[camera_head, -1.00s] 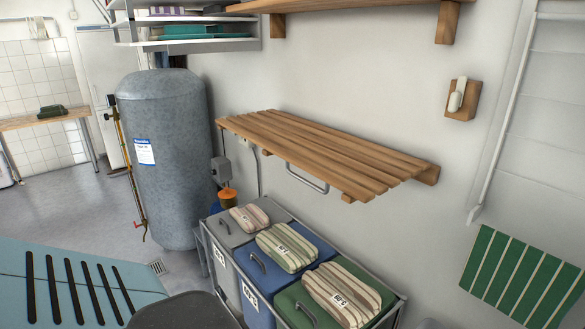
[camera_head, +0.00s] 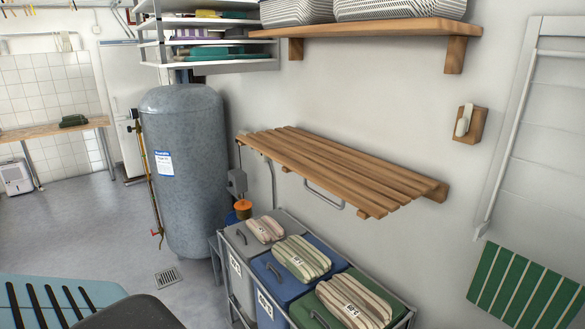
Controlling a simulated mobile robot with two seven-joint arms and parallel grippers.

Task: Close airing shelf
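The airing shelf (camera_head: 340,168) is a wooden slatted shelf on the wall at the middle of the head view. It stands out from the wall, roughly level, with its slats running lengthwise. A grey metal bar handle (camera_head: 324,194) shows below its front edge. Neither of my grippers is in view, so I cannot see whether they are open or shut. Nothing lies on the slats.
Below the shelf stand lidded grey, blue and green bins (camera_head: 274,287) with striped folded bundles on top. A grey tank (camera_head: 186,165) stands to the left. A higher wooden shelf (camera_head: 370,31) holds baskets. Floor (camera_head: 100,240) at left is clear.

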